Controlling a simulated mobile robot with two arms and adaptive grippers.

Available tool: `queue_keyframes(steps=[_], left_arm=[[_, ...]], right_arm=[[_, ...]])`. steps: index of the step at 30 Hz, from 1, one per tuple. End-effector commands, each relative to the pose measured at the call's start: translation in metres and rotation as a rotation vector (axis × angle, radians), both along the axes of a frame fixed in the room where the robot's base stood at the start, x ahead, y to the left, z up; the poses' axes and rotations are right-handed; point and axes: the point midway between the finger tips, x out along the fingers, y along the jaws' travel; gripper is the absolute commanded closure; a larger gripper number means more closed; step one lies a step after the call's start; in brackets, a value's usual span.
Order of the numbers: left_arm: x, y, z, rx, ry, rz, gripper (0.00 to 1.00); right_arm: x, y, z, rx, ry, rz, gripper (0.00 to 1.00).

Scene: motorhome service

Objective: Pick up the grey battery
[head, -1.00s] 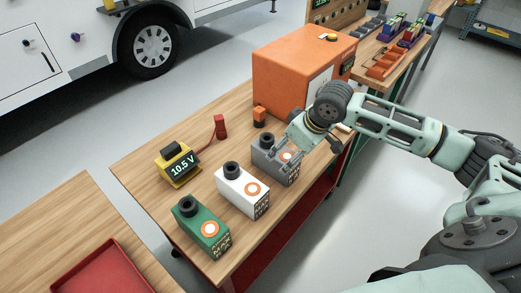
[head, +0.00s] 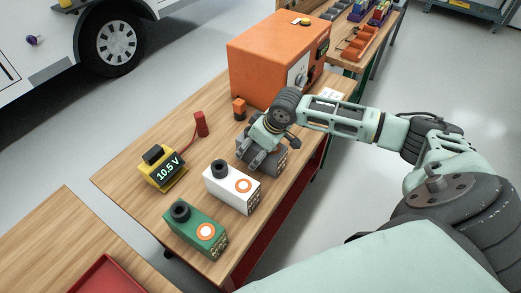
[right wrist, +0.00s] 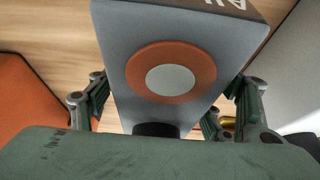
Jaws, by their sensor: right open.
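The grey battery (head: 279,161) stands on the wooden workbench (head: 130,170), at the far end of a row of three batteries. My right gripper (head: 257,163) is over it and hides much of it in the head view. In the right wrist view, the grey battery (right wrist: 125,70) with its orange and white round label fills the space between the open fingers of the right gripper (right wrist: 168,108), with one finger on each side. I cannot tell whether the fingers touch it. My left gripper is not in view.
A white battery (head: 220,185) stands close beside the grey one, then a green battery (head: 183,228). A yellow meter reading 10.5 V (head: 162,170) and a red clamp (head: 201,124) are to the left. A large orange box (head: 262,65) and small orange block (head: 239,109) stand behind.

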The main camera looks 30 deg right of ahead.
Motion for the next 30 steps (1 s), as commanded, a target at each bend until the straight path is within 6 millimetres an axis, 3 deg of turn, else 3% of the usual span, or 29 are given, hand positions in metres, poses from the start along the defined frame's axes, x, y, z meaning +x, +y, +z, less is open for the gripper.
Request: queue_keyframes(steps=[6, 30], left_arm=[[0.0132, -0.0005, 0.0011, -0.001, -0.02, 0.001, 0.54], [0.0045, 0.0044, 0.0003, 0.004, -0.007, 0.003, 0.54]], right_arm=[[0.0002, 0.0001, -0.0008, 0.0, 0.0, 0.001, 0.27], [0.0, -0.0001, -0.0002, 0.0, 0.0, 0.001, 0.97]])
